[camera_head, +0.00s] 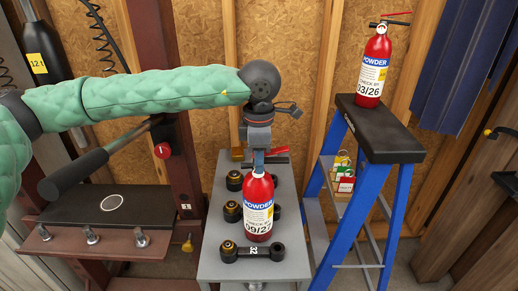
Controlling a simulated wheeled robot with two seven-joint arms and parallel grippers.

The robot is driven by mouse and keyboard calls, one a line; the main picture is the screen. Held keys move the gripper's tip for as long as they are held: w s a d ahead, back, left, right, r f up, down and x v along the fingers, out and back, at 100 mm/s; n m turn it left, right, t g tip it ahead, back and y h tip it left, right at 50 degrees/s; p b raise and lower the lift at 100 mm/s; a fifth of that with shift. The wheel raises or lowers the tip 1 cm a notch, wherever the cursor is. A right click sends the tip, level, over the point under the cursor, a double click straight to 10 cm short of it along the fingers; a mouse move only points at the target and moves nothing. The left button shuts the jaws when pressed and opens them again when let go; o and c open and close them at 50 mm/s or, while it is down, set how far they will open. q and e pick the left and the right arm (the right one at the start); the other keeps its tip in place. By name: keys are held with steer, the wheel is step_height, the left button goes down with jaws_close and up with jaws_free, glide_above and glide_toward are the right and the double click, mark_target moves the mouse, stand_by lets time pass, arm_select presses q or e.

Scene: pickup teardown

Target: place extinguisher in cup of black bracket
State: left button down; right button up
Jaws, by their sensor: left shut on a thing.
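A red extinguisher (259,222) with a white and blue POWDER label hangs upright below my left gripper (259,157), over the grey cart top. My left gripper is shut on its top end, and red lever parts show behind the jaws. Whether its base touches the cart is unclear. A second red extinguisher (374,70), marked 03/26, stands upright on the stepladder. A black piece marked 32 (260,251) lies in front of the held extinguisher. I cannot tell a black bracket with a cup for certain. My right gripper is not in view.
The grey cart (212,264) carries several black pieces with brass knobs, close around the held extinguisher. A blue stepladder (358,205) with a black top stands at the right. A brown steel frame with a black plate (105,220) is at the left.

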arm_select(q)
steer(key=shift+f, duration=0.1)
stand_by(0.7)
steer(key=c, duration=1.1)
jaws_free()
steer(key=shift+s+f, duration=0.1)
steer(key=shift+c, duration=0.2)
